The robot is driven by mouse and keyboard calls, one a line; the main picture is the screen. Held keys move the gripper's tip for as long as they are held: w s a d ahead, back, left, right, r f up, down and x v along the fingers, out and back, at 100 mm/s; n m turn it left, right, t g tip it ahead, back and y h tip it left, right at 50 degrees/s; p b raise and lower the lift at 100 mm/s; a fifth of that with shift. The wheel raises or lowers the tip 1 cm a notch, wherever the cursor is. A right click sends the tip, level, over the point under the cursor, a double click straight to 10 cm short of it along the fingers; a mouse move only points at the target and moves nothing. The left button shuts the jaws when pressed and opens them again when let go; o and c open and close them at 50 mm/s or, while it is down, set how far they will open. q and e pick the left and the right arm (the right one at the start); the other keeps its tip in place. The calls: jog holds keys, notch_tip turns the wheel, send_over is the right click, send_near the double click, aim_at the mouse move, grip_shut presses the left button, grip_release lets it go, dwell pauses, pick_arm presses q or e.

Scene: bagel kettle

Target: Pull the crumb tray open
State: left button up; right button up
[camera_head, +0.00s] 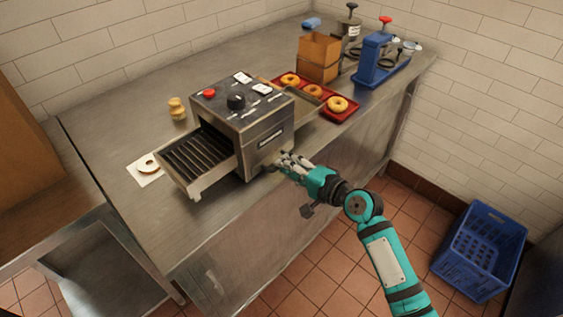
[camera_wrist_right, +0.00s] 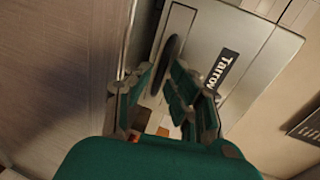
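The conveyor toaster (camera_head: 262,128) is a steel box on the counter with a dark slatted belt at its left. My right gripper (camera_head: 280,160) is at the lower part of its front-right side, below the name label. In the right wrist view the labelled panel (camera_wrist_right: 222,45) fills the upper right. A dark elongated handle (camera_wrist_right: 172,60), seemingly the crumb tray's, stands out from it. My right gripper (camera_wrist_right: 160,78) has its fingers apart, with the handle just beyond or between the tips; contact is not clear. The tray itself is hidden. My left gripper is not in view.
A red tray (camera_head: 342,115) with bagels is behind the toaster. A cardboard box (camera_head: 319,53) and a blue device (camera_head: 374,60) stand farther back. A blue crate (camera_head: 478,248) is on the floor. The counter's front edge is close to my gripper.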

jog(key=shift+x, duration=1.15)
grip_shut()
